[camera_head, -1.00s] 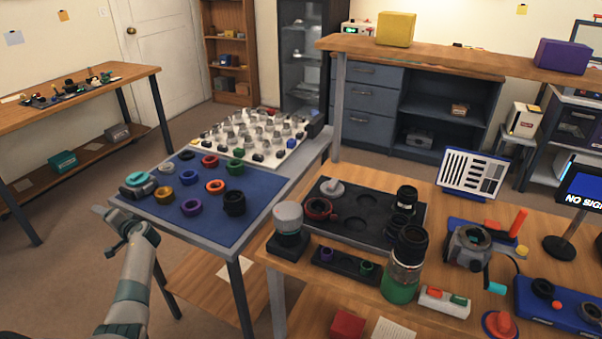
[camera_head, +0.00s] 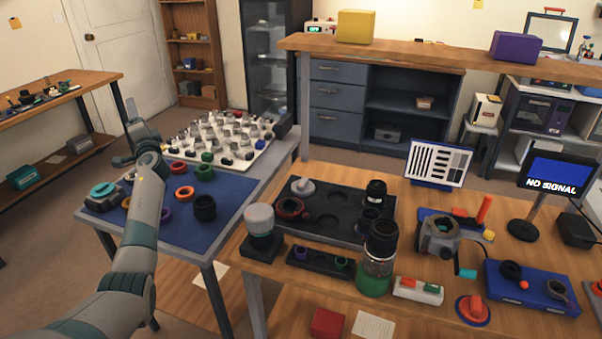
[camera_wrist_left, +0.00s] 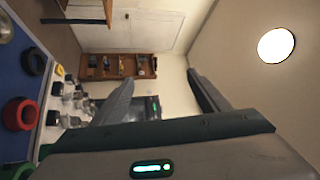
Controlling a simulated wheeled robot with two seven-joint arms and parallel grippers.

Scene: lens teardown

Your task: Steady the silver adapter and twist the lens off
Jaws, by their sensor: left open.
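A tall black lens (camera_head: 381,239) stands upright on the wooden bench. A silver band (camera_head: 378,267), which looks like the adapter, sits directly beneath it, above a green base (camera_head: 374,285). My left gripper (camera_head: 126,130) is raised above the far left part of the blue mat, well away from the lens. In the left wrist view its two fingers (camera_wrist_left: 160,95) are spread with nothing between them. The lens and the adapter are not in the left wrist view. My right gripper is not in view.
The blue mat (camera_head: 180,226) holds several coloured rings; a white board (camera_head: 262,143) with small parts lies behind it.

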